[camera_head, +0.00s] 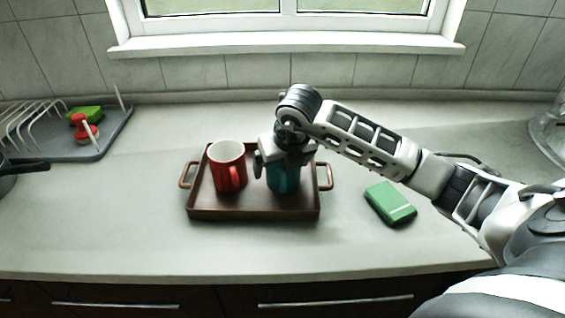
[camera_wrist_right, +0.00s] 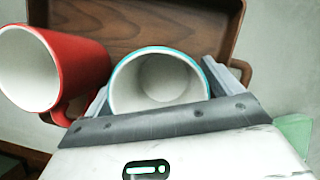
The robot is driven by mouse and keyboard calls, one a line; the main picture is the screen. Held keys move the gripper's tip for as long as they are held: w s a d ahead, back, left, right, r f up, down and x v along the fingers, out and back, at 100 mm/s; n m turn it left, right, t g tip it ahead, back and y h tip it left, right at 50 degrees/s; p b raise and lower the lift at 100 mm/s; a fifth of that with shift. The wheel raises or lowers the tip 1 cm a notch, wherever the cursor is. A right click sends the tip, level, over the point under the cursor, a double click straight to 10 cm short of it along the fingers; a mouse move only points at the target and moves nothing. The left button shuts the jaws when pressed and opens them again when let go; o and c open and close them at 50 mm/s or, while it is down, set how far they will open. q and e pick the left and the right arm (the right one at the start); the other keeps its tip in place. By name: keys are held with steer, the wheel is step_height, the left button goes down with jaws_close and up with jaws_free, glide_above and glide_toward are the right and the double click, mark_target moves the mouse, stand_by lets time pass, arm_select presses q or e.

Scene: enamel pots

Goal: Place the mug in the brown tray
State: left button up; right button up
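A teal mug (camera_head: 283,180) with a white inside stands upright in the right half of the brown tray (camera_head: 253,213). In the right wrist view, I look into the mouth of the teal mug (camera_wrist_right: 160,82). My right gripper (camera_head: 285,165) is over this mug with its fingers spread to either side. In the head view, a narrow gap shows between the left finger and the mug. A red mug (camera_head: 226,166) stands in the tray's left half and also shows in the right wrist view (camera_wrist_right: 75,65). My left gripper is not in view.
A green box (camera_head: 390,202) lies on the counter right of the tray. The counter in front of the tray is clear.

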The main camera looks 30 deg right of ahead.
steer(key=shift+r, duration=0.25)
steer(key=d+v, duration=0.1)
steer(key=v, duration=1)
steer(key=shift+s+a+r, duration=0.2)
steer(key=shift+a+r, duration=0.1)
steer(key=shift+a, duration=0.2)
